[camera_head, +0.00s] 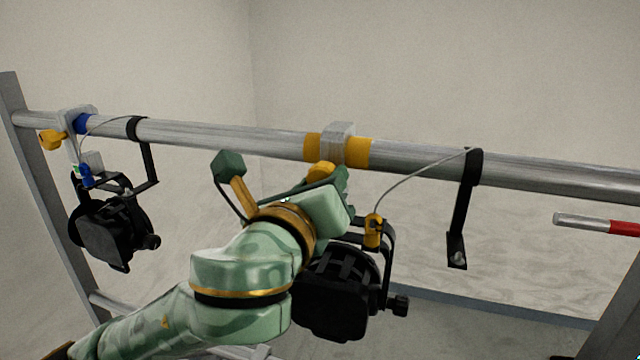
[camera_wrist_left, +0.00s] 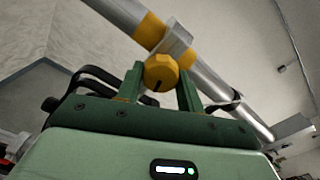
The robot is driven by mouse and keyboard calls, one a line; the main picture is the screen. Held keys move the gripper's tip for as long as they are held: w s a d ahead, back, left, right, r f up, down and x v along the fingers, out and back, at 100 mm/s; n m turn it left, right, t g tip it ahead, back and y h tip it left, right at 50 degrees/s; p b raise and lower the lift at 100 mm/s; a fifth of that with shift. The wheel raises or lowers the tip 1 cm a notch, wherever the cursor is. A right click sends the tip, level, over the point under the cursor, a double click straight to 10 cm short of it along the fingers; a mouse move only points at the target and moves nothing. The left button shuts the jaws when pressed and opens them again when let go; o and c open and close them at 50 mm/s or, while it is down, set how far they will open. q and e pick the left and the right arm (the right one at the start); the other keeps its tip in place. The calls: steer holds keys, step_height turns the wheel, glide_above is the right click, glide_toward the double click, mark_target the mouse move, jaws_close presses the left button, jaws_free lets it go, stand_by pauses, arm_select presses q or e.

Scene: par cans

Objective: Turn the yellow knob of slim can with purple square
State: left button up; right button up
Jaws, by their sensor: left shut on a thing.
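A black can (camera_head: 338,290) hangs from the metal pipe by a grey clamp (camera_head: 339,143) between two yellow bands. It also shows in part at the left of the left wrist view (camera_wrist_left: 90,82). No purple square shows on it; my left arm covers part of it. The clamp's yellow knob (camera_head: 321,170) sits just below the pipe. My left gripper (camera_wrist_left: 161,76) is shut on this yellow knob (camera_wrist_left: 160,72), with one green finger on each side. In the head view the gripper hides much of the knob and the clamp's lower part. My right gripper is not in view.
A black bracket (camera_head: 462,210) with a cable hangs right of the middle can. A silver and red rod (camera_head: 590,222) shows at the right.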

arm_select(q)
steer(key=shift+a+r+m, duration=0.1)
steer(key=shift+r+m, duration=0.05)
steer(key=shift+m, duration=8.75)
steer(key=shift+r+m, duration=0.15)
steer(key=shift+m, duration=8.75)
steer(key=shift+f, duration=0.1)
steer(key=o, duration=0.9)
steer(key=shift+o, duration=0.4)
steer(key=shift+w, duration=0.15)
